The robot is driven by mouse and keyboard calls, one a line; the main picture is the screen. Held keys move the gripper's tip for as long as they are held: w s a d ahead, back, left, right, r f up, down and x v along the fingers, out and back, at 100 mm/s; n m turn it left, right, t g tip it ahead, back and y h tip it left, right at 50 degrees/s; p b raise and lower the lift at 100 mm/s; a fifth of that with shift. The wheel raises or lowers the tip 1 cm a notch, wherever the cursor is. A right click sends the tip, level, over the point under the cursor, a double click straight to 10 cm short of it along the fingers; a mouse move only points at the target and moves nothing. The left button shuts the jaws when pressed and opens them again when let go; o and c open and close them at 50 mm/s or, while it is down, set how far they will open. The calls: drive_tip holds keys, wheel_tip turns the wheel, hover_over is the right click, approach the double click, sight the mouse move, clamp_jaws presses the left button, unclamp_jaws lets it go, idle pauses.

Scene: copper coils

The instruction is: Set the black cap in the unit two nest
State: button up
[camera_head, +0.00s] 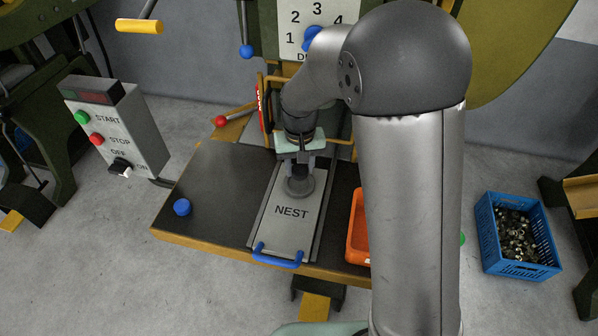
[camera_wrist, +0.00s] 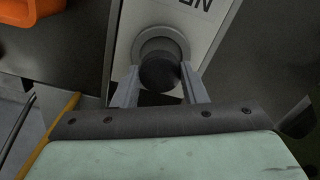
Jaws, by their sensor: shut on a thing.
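My gripper (camera_head: 301,166) is shut on the black cap (camera_wrist: 160,74), which sits between the two fingertips in the wrist view. The gripper is over the round grey nest (camera_wrist: 162,38) on a grey plate lettered NEST (camera_head: 276,235). In the wrist view the cap overlaps the near part of the nest's ring. In the head view the gripper and cap are at the nest (camera_head: 308,186) and hide part of it. I cannot tell whether the cap touches the nest or is just above it.
The plate has a blue handle (camera_head: 277,256) at its front. A blue knob (camera_head: 182,207) is on the dark table (camera_head: 215,185) to the left. An orange bin (camera_head: 356,240) is close on the right. A red-balled lever (camera_head: 220,121) is behind left.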

sight(299, 167)
drive_tip(key=shift+w+a+f, duration=0.1)
drive_tip(key=shift+w+f, duration=0.3)
drive_tip(key=shift+f, duration=0.1)
wheel_tip(299, 167, down, 3)
drive_tip(key=shift+r, duration=0.1)
